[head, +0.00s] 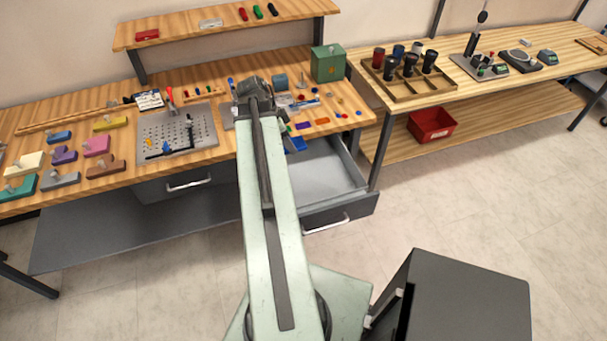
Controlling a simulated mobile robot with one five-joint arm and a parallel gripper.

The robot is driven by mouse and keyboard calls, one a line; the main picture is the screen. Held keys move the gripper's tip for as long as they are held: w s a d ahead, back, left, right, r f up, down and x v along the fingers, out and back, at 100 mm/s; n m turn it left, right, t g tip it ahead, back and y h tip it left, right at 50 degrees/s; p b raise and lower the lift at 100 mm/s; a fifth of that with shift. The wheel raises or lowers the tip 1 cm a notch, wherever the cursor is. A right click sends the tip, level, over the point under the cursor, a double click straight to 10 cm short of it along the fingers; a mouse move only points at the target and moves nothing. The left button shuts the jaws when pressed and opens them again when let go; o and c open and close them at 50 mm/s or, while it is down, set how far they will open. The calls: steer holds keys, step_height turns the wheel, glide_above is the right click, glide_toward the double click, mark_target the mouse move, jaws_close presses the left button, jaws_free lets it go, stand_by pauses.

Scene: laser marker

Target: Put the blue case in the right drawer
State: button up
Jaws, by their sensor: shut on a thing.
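The blue case (296,144) shows just right of my arm, over the left part of the open right drawer (325,172). Part of it is hidden by my arm. My gripper (288,131) is mostly hidden behind my arm; only a small dark part shows above the case. It is shut on the blue case. I cannot tell how high the case is above the drawer floor. The right drawer is pulled out, and its visible grey floor is bare.
The left drawer (188,184) is shut. The workbench (220,150) holds a perforated plate (180,132), coloured blocks, small parts and a green box (328,63). A second bench at right carries a wooden tray (408,92) of cups. A red bin (432,124) sits on its lower shelf.

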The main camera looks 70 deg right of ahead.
steer(key=b, duration=1.7)
glide_above(306, 189)
steer(key=w+a, duration=0.1)
step_height(306, 189, down, 17)
step_height(306, 189, down, 10)
steer(key=b, duration=1)
steer(key=shift+f, duration=0.1)
steer(key=shift+r, duration=0.25)
steer(key=shift+f, duration=0.2)
steer(key=o, duration=1.4)
steer(key=shift+r, duration=0.1)
